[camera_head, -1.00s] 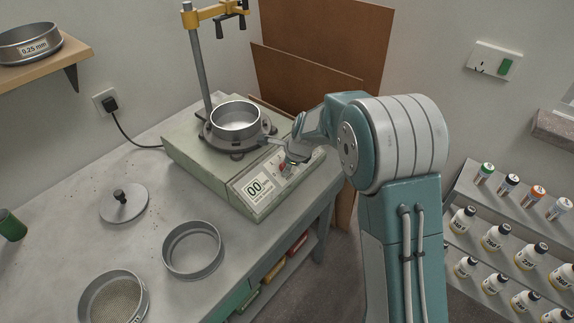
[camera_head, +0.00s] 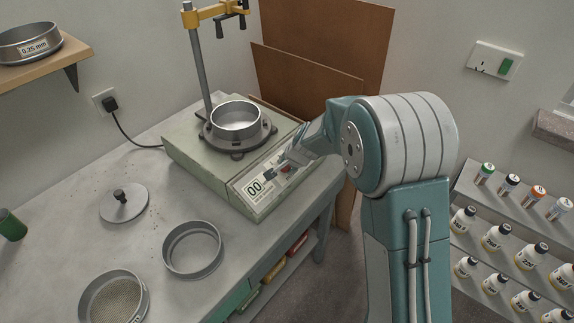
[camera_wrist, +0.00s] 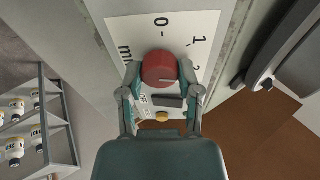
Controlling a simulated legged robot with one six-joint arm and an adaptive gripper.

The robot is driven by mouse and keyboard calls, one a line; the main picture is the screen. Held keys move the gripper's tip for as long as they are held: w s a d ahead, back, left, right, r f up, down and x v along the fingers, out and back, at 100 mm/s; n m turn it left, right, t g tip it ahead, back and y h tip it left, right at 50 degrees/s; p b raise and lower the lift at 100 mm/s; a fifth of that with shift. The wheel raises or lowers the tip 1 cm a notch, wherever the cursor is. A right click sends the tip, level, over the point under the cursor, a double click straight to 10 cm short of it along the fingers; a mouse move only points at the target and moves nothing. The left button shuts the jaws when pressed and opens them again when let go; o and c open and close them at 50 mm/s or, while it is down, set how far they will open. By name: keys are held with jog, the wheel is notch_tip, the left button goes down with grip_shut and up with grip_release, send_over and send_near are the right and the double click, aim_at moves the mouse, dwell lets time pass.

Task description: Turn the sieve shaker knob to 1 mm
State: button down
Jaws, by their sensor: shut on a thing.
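The sieve shaker (camera_head: 188,156) is a pale green box on the bench, with an empty steel sieve ring on its round plate. I cannot tell which mark the knob points at.
A clamp post (camera_head: 200,70) stands behind the shaker. A lid (camera_head: 123,203), a sieve ring (camera_head: 191,250) and a mesh sieve (camera_head: 113,299) lie on the bench at left. A rack of bottles (camera_head: 497,237) stands at right.

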jog(key=n, duration=0.5)
jog(key=shift+s+t+y, duration=0.1)
jog(key=shift+t+y, duration=0.2)
jog(key=shift+f+n, duration=0.15)
jog(key=shift+n, duration=1.25)
jog(key=shift+s, duration=0.1)
jog(key=shift+c, duration=1.5)
grip_release()
jog(key=shift+f, duration=0.1)
jog(key=shift+r, duration=0.25)
